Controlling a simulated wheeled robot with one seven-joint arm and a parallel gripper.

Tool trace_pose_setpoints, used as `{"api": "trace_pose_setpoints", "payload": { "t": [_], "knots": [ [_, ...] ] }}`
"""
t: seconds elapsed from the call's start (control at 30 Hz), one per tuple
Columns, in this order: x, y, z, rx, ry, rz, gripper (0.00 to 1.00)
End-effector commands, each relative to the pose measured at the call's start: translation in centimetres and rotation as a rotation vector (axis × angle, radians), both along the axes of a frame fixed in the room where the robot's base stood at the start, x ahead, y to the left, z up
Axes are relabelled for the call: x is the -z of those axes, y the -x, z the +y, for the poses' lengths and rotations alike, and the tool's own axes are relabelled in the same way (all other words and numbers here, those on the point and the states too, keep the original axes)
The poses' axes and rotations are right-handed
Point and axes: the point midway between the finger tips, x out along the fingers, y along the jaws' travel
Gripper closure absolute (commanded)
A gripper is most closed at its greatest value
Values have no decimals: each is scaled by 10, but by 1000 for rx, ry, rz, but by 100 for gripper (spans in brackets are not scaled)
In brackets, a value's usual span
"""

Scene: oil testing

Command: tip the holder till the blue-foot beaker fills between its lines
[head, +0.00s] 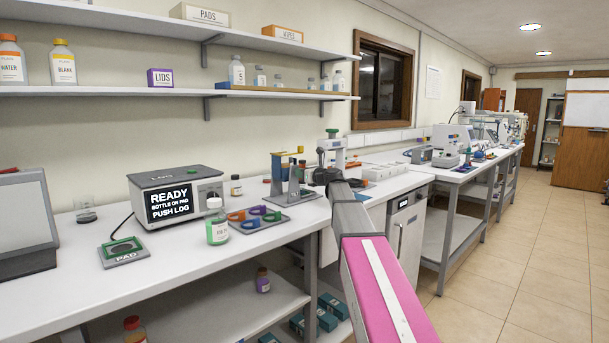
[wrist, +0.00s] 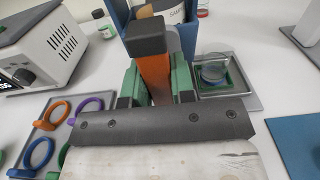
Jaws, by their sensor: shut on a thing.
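In the wrist view my gripper (wrist: 157,88) is shut on the orange handle (wrist: 155,75) with a dark cap. The handle belongs to the blue holder (wrist: 187,38), which has a labelled sample container (wrist: 160,12) inside it. The holder looks about upright. A clear beaker with a bluish foot (wrist: 213,73) stands to the right of the holder, on a green square in a grey tray (wrist: 243,97). Its lines and liquid level are too small to read. In the head view the blue holder (head: 276,176) stands on the bench; my arm hides part of that area.
Coloured rings (head: 236,216) lie on a grey tray left of the holder. A green-liquid bottle (head: 216,222) and a display box reading READY (head: 172,197) stand farther left. A blue mat (wrist: 293,140) lies at the wrist view's right. Shelves (head: 180,92) hang above the bench.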

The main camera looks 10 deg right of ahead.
Motion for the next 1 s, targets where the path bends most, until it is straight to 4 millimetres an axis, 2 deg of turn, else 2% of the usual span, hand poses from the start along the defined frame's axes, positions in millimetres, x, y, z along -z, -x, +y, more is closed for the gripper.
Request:
{"api": "trace_pose_setpoints", "payload": {
  "t": [0.53,1.0],
  "knots": [
    [0,1,0,0,-31,22,100],
    [0,1,0,0,-452,329,100]
  ]
}}
